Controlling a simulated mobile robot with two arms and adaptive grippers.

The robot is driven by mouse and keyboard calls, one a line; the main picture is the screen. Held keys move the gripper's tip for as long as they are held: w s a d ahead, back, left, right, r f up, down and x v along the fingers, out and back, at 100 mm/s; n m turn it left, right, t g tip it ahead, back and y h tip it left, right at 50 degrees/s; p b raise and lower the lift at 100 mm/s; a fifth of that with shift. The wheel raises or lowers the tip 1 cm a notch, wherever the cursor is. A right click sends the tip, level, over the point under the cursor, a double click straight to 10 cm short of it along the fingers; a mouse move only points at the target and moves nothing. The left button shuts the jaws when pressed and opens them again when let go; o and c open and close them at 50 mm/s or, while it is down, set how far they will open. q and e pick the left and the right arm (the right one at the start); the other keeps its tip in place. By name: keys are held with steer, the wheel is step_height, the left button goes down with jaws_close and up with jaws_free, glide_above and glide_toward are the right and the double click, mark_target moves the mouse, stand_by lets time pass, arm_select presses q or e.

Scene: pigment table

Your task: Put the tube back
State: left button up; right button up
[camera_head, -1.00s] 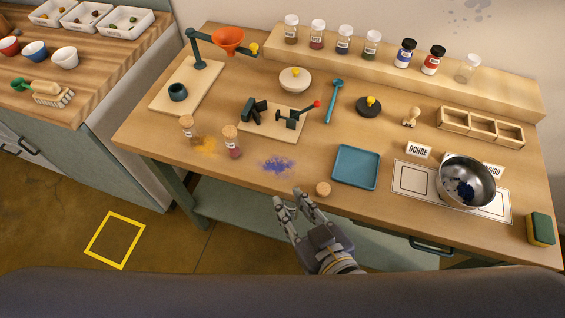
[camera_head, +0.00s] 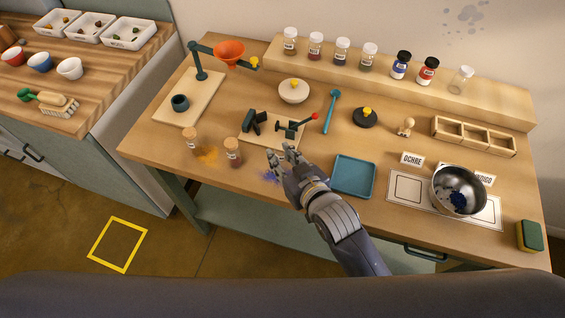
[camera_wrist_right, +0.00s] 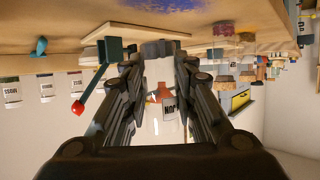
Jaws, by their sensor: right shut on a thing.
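My right gripper (camera_head: 282,154) is over the middle of the table, beside the small clamp stand (camera_head: 285,128) with its red-tipped lever. In the right wrist view its fingers (camera_wrist_right: 160,60) are closed around a clear glass tube (camera_wrist_right: 152,125), with a pale label with dark letters and an orange patch showing between them. In the head view the gripper hides this tube. Two corked tubes, one (camera_head: 191,143) by ochre powder and one (camera_head: 233,152) with reddish contents, stand to the left. My left gripper is not in view.
Blue powder (camera_head: 268,176) lies partly behind my right gripper. A blue tray (camera_head: 353,176) and a metal bowl (camera_head: 458,190) are to the right. Several jars stand on the raised back shelf (camera_head: 385,84). A wooden rack with compartments (camera_head: 473,137) is at the right back.

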mark_target(283, 166)
steer(key=shift+f, duration=1.7)
steer(key=shift+s+f, duration=0.1)
steer(key=shift+f, duration=0.05)
steer(key=o, duration=0.9)
steer(key=shift+o, duration=0.2)
steer(key=shift+r+p, duration=0.25)
steer(key=shift+p, duration=0.05)
steer(key=b+v, duration=0.1)
steer(key=v, duration=1.1)
steer(key=shift+f, duration=0.1)
